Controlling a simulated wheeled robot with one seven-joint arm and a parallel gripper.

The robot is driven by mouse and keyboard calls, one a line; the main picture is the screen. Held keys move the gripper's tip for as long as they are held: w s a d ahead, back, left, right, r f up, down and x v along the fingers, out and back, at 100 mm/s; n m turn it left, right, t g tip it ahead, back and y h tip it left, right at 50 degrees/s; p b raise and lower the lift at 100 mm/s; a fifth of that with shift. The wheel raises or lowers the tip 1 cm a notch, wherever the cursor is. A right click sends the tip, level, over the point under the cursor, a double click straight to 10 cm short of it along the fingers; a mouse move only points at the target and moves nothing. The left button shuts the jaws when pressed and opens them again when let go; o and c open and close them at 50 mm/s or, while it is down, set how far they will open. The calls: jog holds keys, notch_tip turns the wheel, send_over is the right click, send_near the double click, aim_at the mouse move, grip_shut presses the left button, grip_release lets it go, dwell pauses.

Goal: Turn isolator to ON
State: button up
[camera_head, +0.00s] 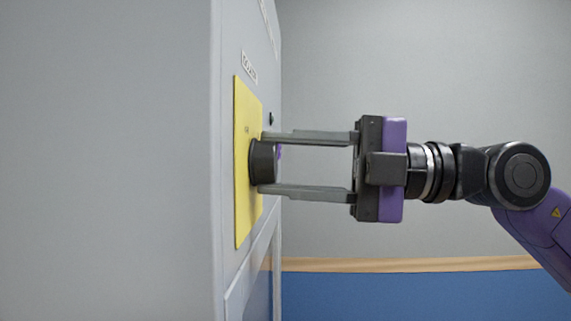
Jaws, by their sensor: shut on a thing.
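The isolator is a dark round knob (262,162) on a yellow plate (243,205), fixed to the front of a grey cabinet. I see it nearly edge-on, so its pointer and its ON or OFF position cannot be read. My gripper (268,163) reaches in level from the right. Its two long grey fingers lie above and below the knob, and it is shut on the knob. A small bit of purple shows just behind the knob.
The grey cabinet (135,160) fills the left side. A label (249,67) sits above the yellow plate, and its text is too slanted to read surely. A small dark round part (271,119) is nearby. The space right of the cabinet is open up to the wall (420,70).

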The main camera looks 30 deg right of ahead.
jog(key=shift+m, duration=0.7)
jog(key=o, duration=1.4)
jog(key=shift+c, duration=0.2)
jog(key=shift+d, duration=0.1)
jog(key=b+v, duration=0.2)
jog(key=v, duration=0.5)
jog(key=shift+s+d, duration=0.25)
jog(key=shift+d, duration=0.05)
